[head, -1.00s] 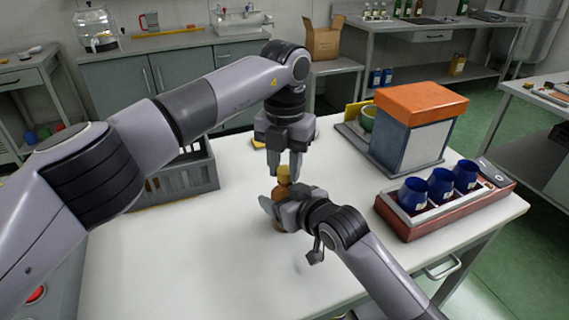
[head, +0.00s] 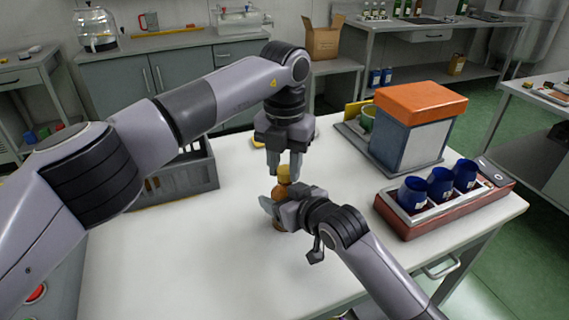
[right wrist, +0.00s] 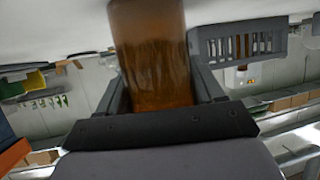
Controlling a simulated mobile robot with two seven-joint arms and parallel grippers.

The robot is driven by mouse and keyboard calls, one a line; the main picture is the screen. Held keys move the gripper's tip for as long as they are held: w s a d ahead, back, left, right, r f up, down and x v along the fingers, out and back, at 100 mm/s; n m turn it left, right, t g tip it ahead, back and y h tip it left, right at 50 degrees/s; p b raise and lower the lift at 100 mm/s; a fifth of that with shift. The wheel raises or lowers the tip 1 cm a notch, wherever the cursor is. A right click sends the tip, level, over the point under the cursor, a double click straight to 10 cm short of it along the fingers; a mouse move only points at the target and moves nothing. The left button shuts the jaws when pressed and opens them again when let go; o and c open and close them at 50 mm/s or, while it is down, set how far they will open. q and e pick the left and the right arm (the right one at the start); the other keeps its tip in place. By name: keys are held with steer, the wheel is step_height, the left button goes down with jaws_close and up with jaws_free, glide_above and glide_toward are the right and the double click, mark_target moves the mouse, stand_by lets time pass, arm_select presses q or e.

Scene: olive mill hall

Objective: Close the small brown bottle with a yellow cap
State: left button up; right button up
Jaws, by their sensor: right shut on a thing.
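The small brown bottle (head: 279,222) stands upright on the white table, with the yellow cap (head: 284,174) at its top. Whether the cap is seated or just above the neck I cannot tell. My right gripper (head: 279,204) is shut on the bottle's body from the right and hides part of it. In the right wrist view the amber bottle (right wrist: 152,55) fills the space between the fingers; its cap is out of that view. My left gripper (head: 284,166) points straight down, its fingertips on either side of the cap. Whether they grip it is unclear.
A grey crate (head: 190,178) stands at left, partly behind my left arm. An orange-topped box (head: 412,130) stands at the back right. A reddish tray (head: 420,225) with blue cups (head: 412,195) lies at the right edge. The table's front left is clear.

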arm_select(q)
steer(key=shift+s+d+f, duration=0.2)
steer(key=shift+s+f, duration=0.05)
steer(key=shift+f, duration=0.4)
steer(key=shift+w+r, duration=0.1)
steer(key=shift+r, duration=1.95)
steer(key=shift+a, duration=0.15)
steer(key=c, duration=0.5)
steer(key=shift+o, duration=0.2)
steer(key=shift+w, duration=0.1)
steer(key=shift+f, duration=0.25)
steer(key=shift+f, duration=0.4)
